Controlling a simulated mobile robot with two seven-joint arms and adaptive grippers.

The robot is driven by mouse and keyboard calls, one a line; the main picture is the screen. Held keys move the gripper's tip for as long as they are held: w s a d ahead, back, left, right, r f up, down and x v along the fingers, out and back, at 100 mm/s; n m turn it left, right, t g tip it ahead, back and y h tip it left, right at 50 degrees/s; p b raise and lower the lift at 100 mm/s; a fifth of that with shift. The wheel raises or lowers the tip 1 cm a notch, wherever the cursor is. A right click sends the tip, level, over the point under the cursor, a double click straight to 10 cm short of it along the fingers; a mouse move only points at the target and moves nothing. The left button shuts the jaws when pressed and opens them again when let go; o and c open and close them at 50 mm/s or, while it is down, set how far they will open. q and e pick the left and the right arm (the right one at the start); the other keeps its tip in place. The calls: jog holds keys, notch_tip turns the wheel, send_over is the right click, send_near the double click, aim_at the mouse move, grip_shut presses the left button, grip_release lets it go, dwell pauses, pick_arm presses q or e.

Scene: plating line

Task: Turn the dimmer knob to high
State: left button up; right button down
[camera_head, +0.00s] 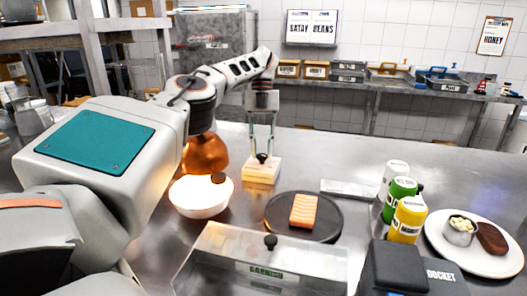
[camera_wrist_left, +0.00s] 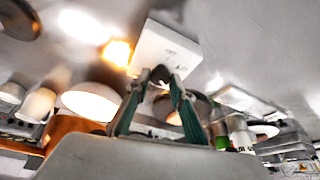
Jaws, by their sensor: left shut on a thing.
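The dimmer is a small pale box (camera_head: 260,175) on the steel counter, left of centre in the head view, with a dark knob (camera_head: 262,158) on top. My left gripper (camera_head: 262,151) points down over the box and is shut on the knob. In the left wrist view the white face of the box (camera_wrist_left: 165,48) shows behind the fingertips, with the knob (camera_wrist_left: 160,74) between them. The knob's marking is too small to read. A copper lamp (camera_head: 206,153) left of the box gives a bright warm light. My right gripper is not in view.
A lit white bowl (camera_head: 202,198) stands left of the box. A dark round plate (camera_head: 330,228) with a salmon-coloured slab is to its right. A clear bin (camera_head: 215,260) is in front. Bottles (camera_head: 408,221) and a white plate (camera_head: 435,232) are at right. Counter behind the box is free.

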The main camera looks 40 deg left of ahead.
pick_arm(q)
jog(key=shift+d+f, duration=0.1)
jog(key=shift+f, duration=0.2)
jog(key=o, duration=1)
jog(key=shift+o, duration=0.5)
jog(key=shift+r, duration=0.2)
